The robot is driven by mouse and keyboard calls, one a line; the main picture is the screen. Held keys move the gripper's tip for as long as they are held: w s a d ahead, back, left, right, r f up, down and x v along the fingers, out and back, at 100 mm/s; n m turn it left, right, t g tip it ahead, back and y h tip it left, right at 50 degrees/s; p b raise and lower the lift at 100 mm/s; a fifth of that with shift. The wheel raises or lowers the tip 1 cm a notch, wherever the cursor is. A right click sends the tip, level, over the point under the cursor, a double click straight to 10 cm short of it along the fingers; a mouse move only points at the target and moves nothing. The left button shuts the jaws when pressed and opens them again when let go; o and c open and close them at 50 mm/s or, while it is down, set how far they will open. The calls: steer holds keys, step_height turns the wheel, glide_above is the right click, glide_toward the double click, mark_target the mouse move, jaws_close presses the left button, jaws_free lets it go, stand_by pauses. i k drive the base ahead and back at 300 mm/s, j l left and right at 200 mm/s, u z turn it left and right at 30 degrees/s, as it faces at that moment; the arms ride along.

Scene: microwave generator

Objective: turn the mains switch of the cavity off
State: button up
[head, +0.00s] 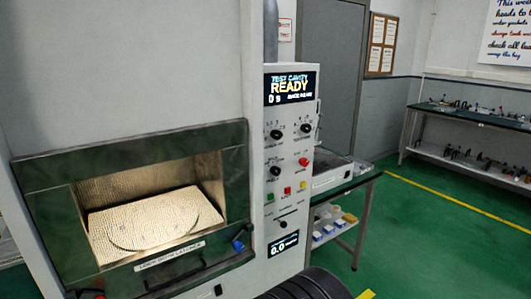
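The test cavity (150,215) is a large grey cabinet opening with a dark green frame. Its inside is lit and shows a pale textured floor with a round outline. To its right is a narrow control panel (290,150). It bears black knobs (305,129), a red round button (304,162), small coloured buttons and, lower down, a small black switch or lever (282,224). The labels are too small to read, so I cannot tell which control is the mains switch. The upper display (291,88) reads "TEST CAVITY READY". My gripper is not in view.
A lower display (283,245) reads about 0.0. A blue part (238,245) sits on the frame's lower right. Right of the panel stands a table (345,185) with a shelf of small boxes. A bench (470,118) stands farther back. Green floor (430,240) is open at right.

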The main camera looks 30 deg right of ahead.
mark_target(304, 162)
steer(key=z, duration=1.25)
steer(key=i+l, duration=0.1)
steer(key=i, duration=1.1)
steer(key=l+u, duration=0.05)
